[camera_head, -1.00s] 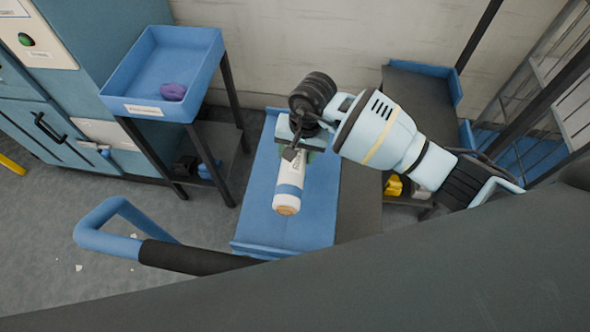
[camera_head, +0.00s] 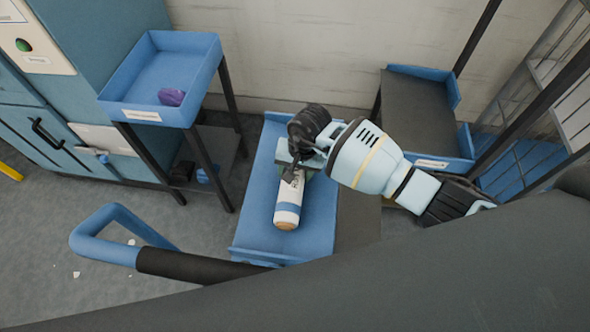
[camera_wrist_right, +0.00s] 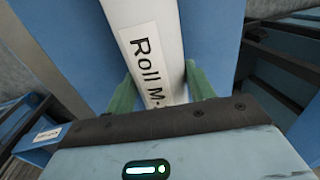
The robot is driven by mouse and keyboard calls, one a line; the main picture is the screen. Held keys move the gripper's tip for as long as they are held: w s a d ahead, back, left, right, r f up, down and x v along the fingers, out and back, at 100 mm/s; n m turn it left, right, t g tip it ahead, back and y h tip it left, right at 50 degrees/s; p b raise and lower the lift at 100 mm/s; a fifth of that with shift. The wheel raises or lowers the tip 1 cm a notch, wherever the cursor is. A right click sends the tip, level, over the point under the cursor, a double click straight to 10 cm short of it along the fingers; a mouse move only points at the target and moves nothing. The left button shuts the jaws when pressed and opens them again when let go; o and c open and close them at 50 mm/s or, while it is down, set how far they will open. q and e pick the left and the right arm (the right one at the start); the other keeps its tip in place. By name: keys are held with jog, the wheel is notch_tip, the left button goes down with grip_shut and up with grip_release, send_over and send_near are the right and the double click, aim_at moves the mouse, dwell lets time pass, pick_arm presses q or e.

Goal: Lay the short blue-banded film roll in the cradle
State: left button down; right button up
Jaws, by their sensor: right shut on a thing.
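The film roll (camera_head: 288,203) is a white cylinder with a blue band near its lower end and a tan end face. A label reading "Roll M" shows on it in the right wrist view (camera_wrist_right: 150,50). My right gripper (camera_head: 292,172) is shut on its upper part, with green fingers on either side in the wrist view (camera_wrist_right: 160,92). The roll is over a blue flat surface (camera_head: 258,225) with a raised edge; I cannot tell whether it touches it. I cannot make out which thing is the cradle. My left gripper is not in view.
A blue tray (camera_head: 200,85) on a dark stand holds a purple lump (camera_head: 171,97) at left. A dark shelf with blue edges (camera_head: 420,105) stands at right, beside a wire cage (camera_head: 520,130). A blue and black handle bar (camera_head: 105,250) crosses the front left.

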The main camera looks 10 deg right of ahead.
aim_at(302, 172)
jog(key=shift+f+b, duration=0.3)
jog(key=shift+f, duration=0.1)
jog(key=shift+f, duration=0.2)
jog(key=o, duration=1.3)
jog(key=shift+r, duration=0.25)
jog(key=r, duration=0.4)
jog(key=d+r+p, duration=0.1)
jog(key=r, duration=0.7)
jog(key=shift+s+d+r+p, duration=0.3)
jog(key=shift+s+d, duration=0.05)
jog(key=shift+d, duration=0.05)
